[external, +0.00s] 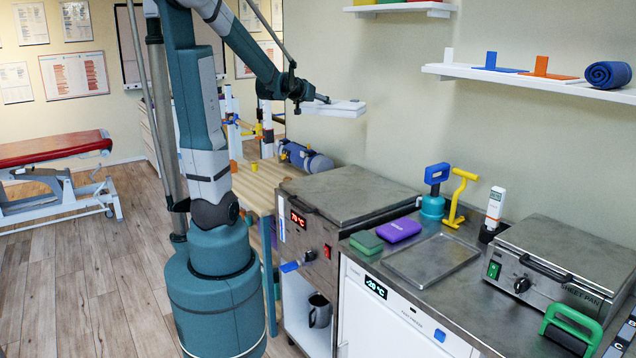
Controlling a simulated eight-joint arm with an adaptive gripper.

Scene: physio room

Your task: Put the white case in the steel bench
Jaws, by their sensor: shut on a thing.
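The white case (338,109) is a flat, pale slab held up in the air, roughly level, in front of the beige wall. My gripper (322,99) is shut on its left part. The fingers are small and dark here, so the exact grip is hard to see. The steel bench (476,297) is the grey metal worktop at the lower right, below and to the right of the case. The case is well apart from it.
A shallow metal tray (432,260), a purple box (399,230) and a green block (366,242) sit on the bench. Behind stand a blue-handled tool (434,190) and a yellow one (460,197). A lidded heater (345,192) stands left; a sheet-pan unit (560,262) right.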

